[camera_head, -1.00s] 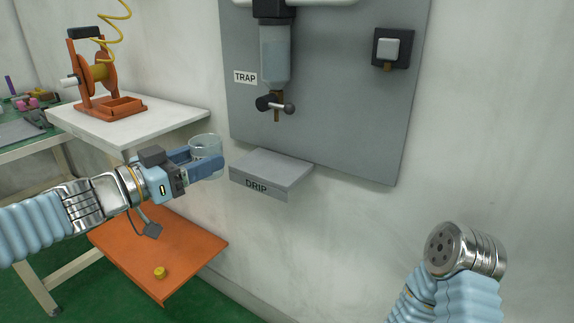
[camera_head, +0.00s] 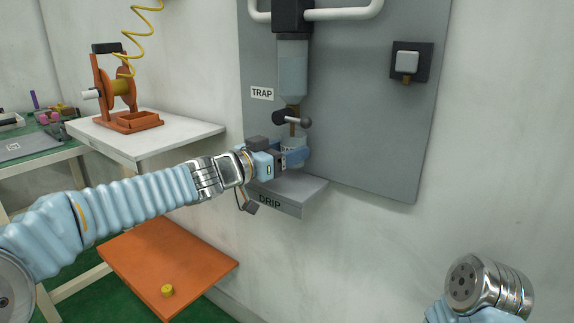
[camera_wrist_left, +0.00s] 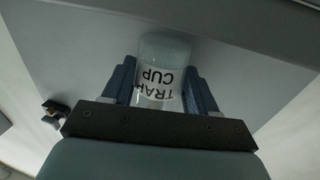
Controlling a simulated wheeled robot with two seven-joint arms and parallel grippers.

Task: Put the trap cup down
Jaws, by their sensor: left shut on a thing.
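The trap cup (camera_wrist_left: 158,70) is a clear cup with a white label, seen between the two dark blue fingers in the left wrist view. My left gripper (camera_head: 296,154) is shut on the cup (camera_head: 294,142), just above the grey drip shelf (camera_head: 290,194) and under the tap (camera_head: 293,118) of the trap bowl (camera_head: 292,72). I cannot tell whether the cup's base touches the shelf. The gripper hides part of the cup. My right arm's end shows at the bottom right, with no fingers in view.
The grey wall panel (camera_head: 345,150) stands right behind the cup. A white switch (camera_head: 408,62) is at its upper right. An orange board (camera_head: 165,262) with a yellow knob (camera_head: 167,290) lies below. A white table (camera_head: 190,131) with an orange reel (camera_head: 122,88) is at the left.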

